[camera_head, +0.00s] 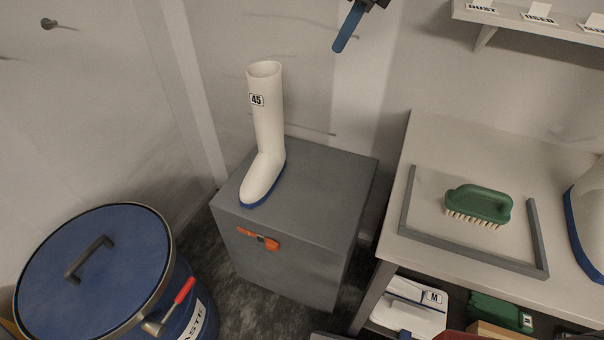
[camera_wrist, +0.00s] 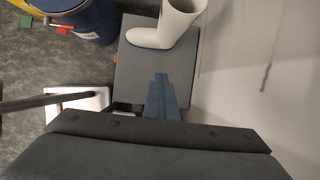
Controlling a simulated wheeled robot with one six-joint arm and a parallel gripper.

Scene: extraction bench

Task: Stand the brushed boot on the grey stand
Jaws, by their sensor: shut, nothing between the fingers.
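A white boot (camera_head: 264,140) with a blue sole and a label "45" stands upright on the grey stand (camera_head: 330,170). In the wrist view the boot (camera_wrist: 180,22) stands near the far side of the stand (camera_wrist: 130,80). My gripper (camera_head: 341,42) is at the top of the head view, above the stand and to the right of the boot, clear of both. In the wrist view the blue fingers of my gripper (camera_wrist: 160,78) are together with nothing between them. The boot is apart from the fingers.
A blue lidded drum (camera_head: 120,270) stands left of the stand. On the right is a bench (camera_head: 450,135) with a grey frame (camera_head: 460,252), a green brush (camera_head: 478,203) and part of another white boot (camera_head: 585,215). A shelf (camera_head: 540,22) hangs above. A wall stands behind.

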